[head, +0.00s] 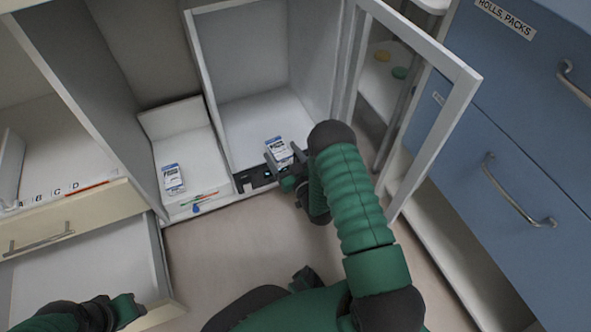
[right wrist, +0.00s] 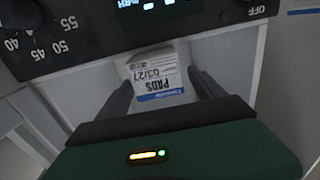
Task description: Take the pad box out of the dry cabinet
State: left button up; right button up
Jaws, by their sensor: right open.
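The pad box (head: 279,151) is a small white box with a blue band, standing on the floor of the dry cabinet (head: 245,118) near its front. In the right wrist view the box (right wrist: 158,78) shows the label PADS and 03/27. My right gripper (head: 283,161) is at the cabinet's front opening, its fingers open on either side of the box. A gap shows beside the box, so it is not gripped. The cabinet's framed door (head: 455,70) stands open to the right. My left gripper (head: 122,312) is low at the left; its jaws are unclear.
A similar box (head: 173,178) stands in the white bay to the left, by several coloured slim items. A control panel (right wrist: 150,15) with a dial lies along the cabinet front. An open drawer (head: 85,270) is at lower left. Blue drawers (head: 500,150) stand right.

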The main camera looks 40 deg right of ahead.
jog(key=s+a+p, duration=0.2)
jog(key=s+p, duration=0.5)
jog(key=s, duration=0.7)
jog(key=shift+p, duration=0.4)
